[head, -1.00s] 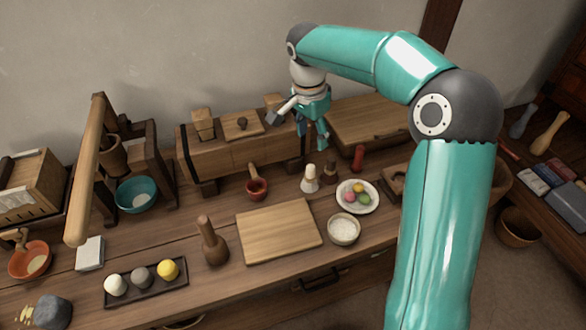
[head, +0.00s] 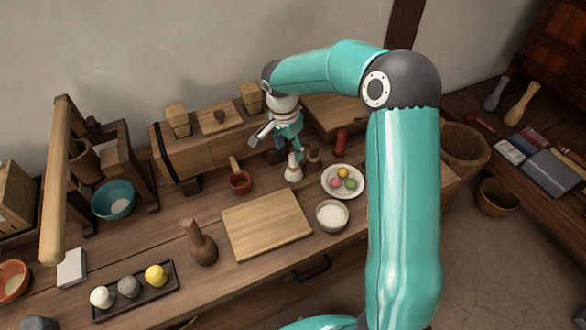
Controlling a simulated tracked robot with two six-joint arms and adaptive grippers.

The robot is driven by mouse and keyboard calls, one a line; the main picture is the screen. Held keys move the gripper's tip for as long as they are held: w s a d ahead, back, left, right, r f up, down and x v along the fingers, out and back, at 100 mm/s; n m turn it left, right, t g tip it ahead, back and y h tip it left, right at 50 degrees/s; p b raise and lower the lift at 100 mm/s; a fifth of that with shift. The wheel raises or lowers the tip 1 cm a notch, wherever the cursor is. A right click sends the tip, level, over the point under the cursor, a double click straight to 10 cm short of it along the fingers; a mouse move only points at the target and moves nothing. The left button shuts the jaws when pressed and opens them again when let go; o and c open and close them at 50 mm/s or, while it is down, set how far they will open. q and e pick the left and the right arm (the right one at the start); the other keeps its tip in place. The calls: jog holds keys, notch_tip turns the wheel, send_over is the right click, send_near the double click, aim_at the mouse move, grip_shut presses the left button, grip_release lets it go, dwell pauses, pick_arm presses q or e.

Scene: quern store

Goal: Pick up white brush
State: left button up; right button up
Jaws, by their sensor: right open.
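The white brush (head: 293,173) stands upright on the wooden table, behind the cutting board, with its pale bristle head down. My right gripper (head: 289,152) is directly above it and open. Its fingers reach down near the top of the brush and partly hide it. I cannot tell whether the fingers touch the brush. My left gripper is not in view.
A dark brown brush (head: 314,159) and a red pestle-like item (head: 341,143) stand close on the right. The cutting board (head: 266,225) is bare.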

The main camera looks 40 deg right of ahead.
aim_at(293, 156)
jog(key=f, duration=0.2)
jog(key=d+f, duration=0.1)
jog(key=f, duration=0.2)
jog(key=shift+s, duration=0.2)
grip_shut()
